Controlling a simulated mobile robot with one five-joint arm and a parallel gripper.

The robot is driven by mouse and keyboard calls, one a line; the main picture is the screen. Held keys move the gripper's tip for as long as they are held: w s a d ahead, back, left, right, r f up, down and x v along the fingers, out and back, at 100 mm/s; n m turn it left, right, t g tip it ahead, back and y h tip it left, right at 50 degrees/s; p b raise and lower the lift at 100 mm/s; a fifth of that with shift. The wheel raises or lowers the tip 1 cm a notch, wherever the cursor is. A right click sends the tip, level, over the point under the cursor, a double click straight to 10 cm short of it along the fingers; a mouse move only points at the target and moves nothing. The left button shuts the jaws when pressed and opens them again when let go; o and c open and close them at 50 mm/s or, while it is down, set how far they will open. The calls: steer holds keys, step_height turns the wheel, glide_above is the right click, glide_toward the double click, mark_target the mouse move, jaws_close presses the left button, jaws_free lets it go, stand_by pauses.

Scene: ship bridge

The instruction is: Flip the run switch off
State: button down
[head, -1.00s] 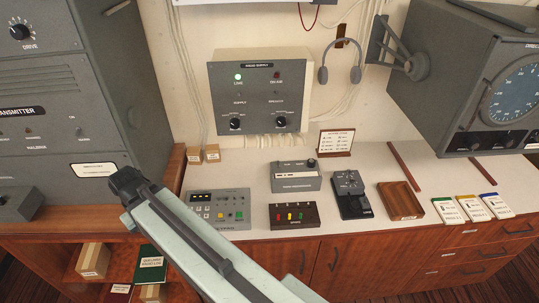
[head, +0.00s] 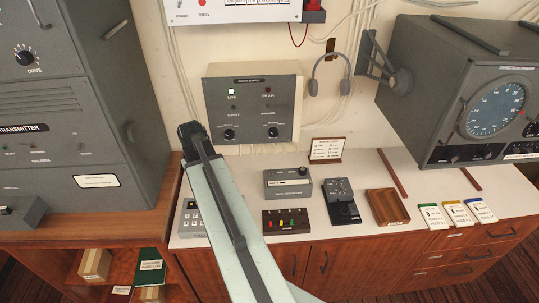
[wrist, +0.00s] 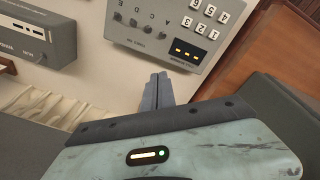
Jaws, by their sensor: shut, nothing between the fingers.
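No switch label reading clearly as "run" can be made out in the head view. My gripper (wrist: 158,88) is shut and empty in the wrist view, to the right of that toggle and below the grey keypad unit (wrist: 150,42). In the head view my gripper end (head: 190,130) is in front of the wall panel's lower left.
The keypad unit (head: 188,218) is partly hidden by my arm. A wall panel (head: 252,108) and tall transmitter cabinet (head: 80,110) border the desk.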

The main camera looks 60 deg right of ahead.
steer(key=s+d+r+m+p, duration=0.1)
steer(key=s+d+r, duration=0.1)
steer(key=s+d, duration=0.35)
steer(key=s+d+r+m+p, duration=0.1)
steer(key=s+d+r, duration=0.15)
steer(key=d, duration=0.65)
steer(key=h, duration=0.1)
glide_above(271, 172)
steer(key=w+a, duration=0.1)
steer(key=a, duration=0.1)
steer(key=shift+d+r+p, duration=0.1)
steer(key=shift+d+p, duration=0.1)
steer(key=shift+p, duration=0.15)
steer(key=b+x, duration=1)
steer(key=shift+s+d, duration=0.1)
steer(key=shift+d, duration=0.05)
